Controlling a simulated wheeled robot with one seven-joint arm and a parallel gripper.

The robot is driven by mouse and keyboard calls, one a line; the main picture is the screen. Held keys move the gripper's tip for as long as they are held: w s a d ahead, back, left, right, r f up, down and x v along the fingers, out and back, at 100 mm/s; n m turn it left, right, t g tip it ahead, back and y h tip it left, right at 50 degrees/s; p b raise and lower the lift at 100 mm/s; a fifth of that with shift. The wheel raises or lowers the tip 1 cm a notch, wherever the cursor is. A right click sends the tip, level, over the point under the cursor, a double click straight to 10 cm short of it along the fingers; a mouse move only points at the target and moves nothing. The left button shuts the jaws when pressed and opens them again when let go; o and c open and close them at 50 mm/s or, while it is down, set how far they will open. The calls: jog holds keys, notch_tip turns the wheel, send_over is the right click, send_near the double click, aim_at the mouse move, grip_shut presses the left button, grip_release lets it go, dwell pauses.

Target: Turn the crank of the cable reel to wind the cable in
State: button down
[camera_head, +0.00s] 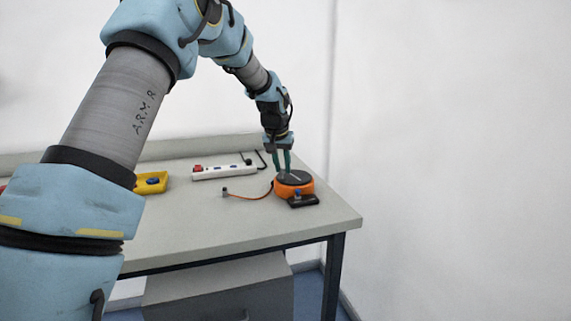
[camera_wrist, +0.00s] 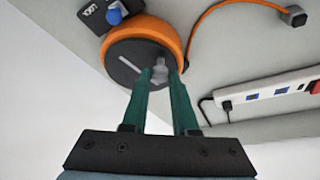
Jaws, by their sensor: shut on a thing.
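The cable reel (camera_head: 304,185) is orange with a dark top and sits near the right end of the table. It also shows in the wrist view (camera_wrist: 157,28), with a light bar across its dark face and a grey crank knob (camera_wrist: 159,70). My gripper (camera_head: 284,168) reaches down onto the reel from above. In the wrist view its green fingers (camera_wrist: 161,78) are shut on the crank knob. The orange cable (camera_head: 245,196) runs left from the reel to a small dark plug (camera_head: 225,191) on the table.
A dark block with a blue knob (camera_wrist: 114,16) is at the reel's front. A white power strip (camera_head: 222,172) with a red switch lies behind and left. A yellow box (camera_head: 151,182) with a blue button is farther left. The table's right edge is close to the reel.

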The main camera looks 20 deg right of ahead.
jog(key=m+p, duration=0.1)
jog(key=w+m+g+h+p, duration=0.1)
jog(key=m, duration=0.1)
jog(key=shift+w+a+r+m, duration=0.1)
jog(key=shift+w+r+m, duration=0.05)
jog(key=shift+w+m, duration=0.15)
jog(key=shift+w+d+m+g+p, duration=0.1)
jog(key=shift+w+m+g+p, duration=0.3)
jog(key=shift+m, duration=0.5)
jog(key=shift+w+d+m+g+p, duration=0.15)
jog(key=shift+m+g+p, duration=0.3)
jog(key=shift+m, duration=0.45)
jog(key=c, duration=0.7)
grip_release()
jog(key=b+v, duration=0.2)
jog(key=v, duration=0.8)
jog(key=shift+a+r, duration=0.15)
jog(key=shift+a, duration=0.15)
